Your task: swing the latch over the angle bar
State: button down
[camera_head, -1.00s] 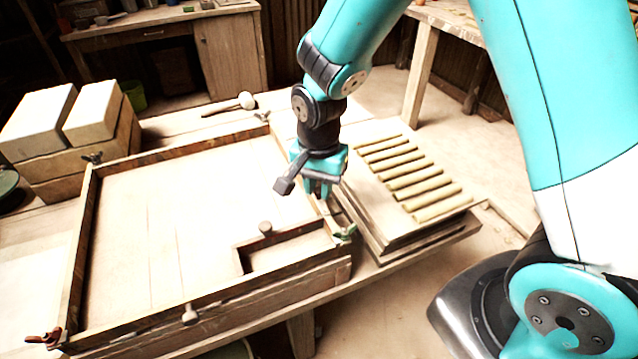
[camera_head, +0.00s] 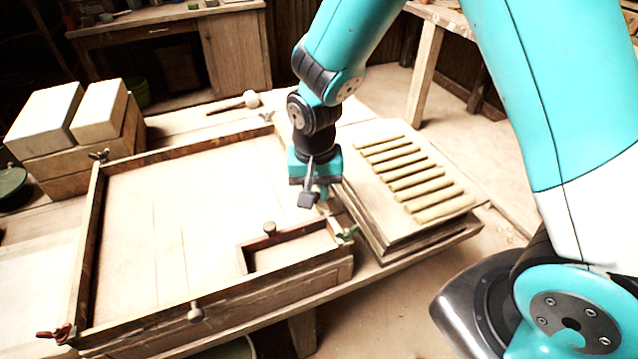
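A dark wooden L-shaped angle bar (camera_head: 283,238) sits in the near right corner of the large wooden frame (camera_head: 82,238). A small green winged fitting (camera_head: 348,234), possibly the latch, is at the frame's near right corner, beside the bar's right end. My gripper (camera_head: 323,194) points down above the frame's right side, behind the fitting and apart from it. My wrist parts partly hide its fingers, so I cannot tell whether they are apart. I see nothing held.
A stacked board (camera_head: 395,235) with several clay strips (camera_head: 415,178) lies right of the frame. Another knob (camera_head: 195,312) is on the near rail, and a red winged fitting (camera_head: 58,332) at the near left corner. A mallet (camera_head: 249,99) lies behind. The frame's middle is clear.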

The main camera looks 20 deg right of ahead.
jog(key=n, duration=0.2)
jog(key=s+a+n, duration=0.1)
jog(key=n, duration=0.1)
jog(key=n+p, duration=0.1)
jog(key=n, duration=0.1)
jog(key=shift+s+a+r, duration=0.1)
jog(key=shift+s+a, duration=0.05)
jog(key=shift+a, duration=0.1)
jog(key=n, duration=0.2)
jog(key=s+n, duration=0.1)
jog(key=shift+a+n+p, duration=0.2)
jog(key=shift+n+p, duration=0.1)
jog(key=shift+n, duration=0.1)
jog(key=shift+s+n, duration=0.2)
jog(key=shift+n, duration=0.55)
jog(key=shift+s+n, duration=0.2)
jog(key=shift+n, duration=0.55)
jog(key=c, duration=1)
grip_release()
notch_tip(320, 180, up, 17)
jog(key=shift+r, duration=0.15)
jog(key=shift+s, duration=0.1)
